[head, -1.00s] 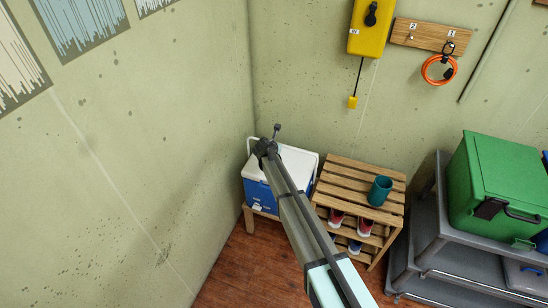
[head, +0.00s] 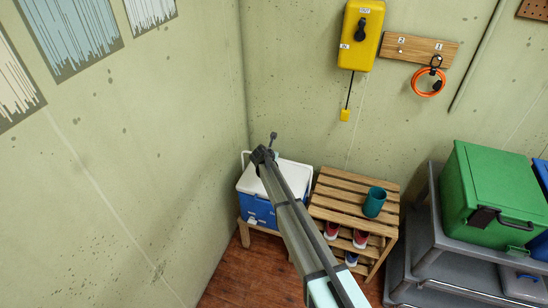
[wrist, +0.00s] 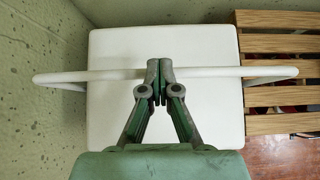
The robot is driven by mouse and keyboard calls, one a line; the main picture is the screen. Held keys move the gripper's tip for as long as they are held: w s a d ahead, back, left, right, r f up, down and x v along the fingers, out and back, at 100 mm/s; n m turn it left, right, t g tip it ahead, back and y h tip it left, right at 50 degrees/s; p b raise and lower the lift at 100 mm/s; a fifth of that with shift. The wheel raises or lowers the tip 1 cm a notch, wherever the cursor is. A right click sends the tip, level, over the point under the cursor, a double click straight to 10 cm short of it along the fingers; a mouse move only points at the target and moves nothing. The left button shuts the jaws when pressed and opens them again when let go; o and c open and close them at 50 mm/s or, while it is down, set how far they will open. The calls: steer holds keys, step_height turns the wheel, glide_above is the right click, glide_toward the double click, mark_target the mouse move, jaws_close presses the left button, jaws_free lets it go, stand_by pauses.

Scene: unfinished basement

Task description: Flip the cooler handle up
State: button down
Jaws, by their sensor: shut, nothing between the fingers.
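The cooler has a blue body (head: 256,209) and a white lid (head: 292,172), and stands in the corner, partly hidden behind my arm. In the wrist view its white lid (wrist: 115,115) fills the middle. The white handle (wrist: 95,76) crosses above the lid from side to side, its ends reaching past both lid edges, and looks raised off it. A corner of the handle (head: 244,155) shows at the cooler's left in the head view. My gripper (wrist: 159,70) is shut and empty, its fingertips overlapping the middle of the handle bar; I cannot tell whether they touch.
The cooler rests on a low wooden stand (head: 244,233) close to the left wall. A slatted wooden rack (head: 335,195) with a teal mug (head: 374,202) and shoes stands close on its right. Grey shelving with a green box (head: 485,195) is farther right.

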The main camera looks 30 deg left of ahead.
steer(key=s+r+b, duration=0.2)
steer(key=s+r, duration=0.2)
steer(key=r, duration=0.6)
steer(key=shift+s+d+r+b, duration=0.15)
steer(key=shift+d+r+b, duration=0.2)
steer(key=shift+r+b, duration=0.05)
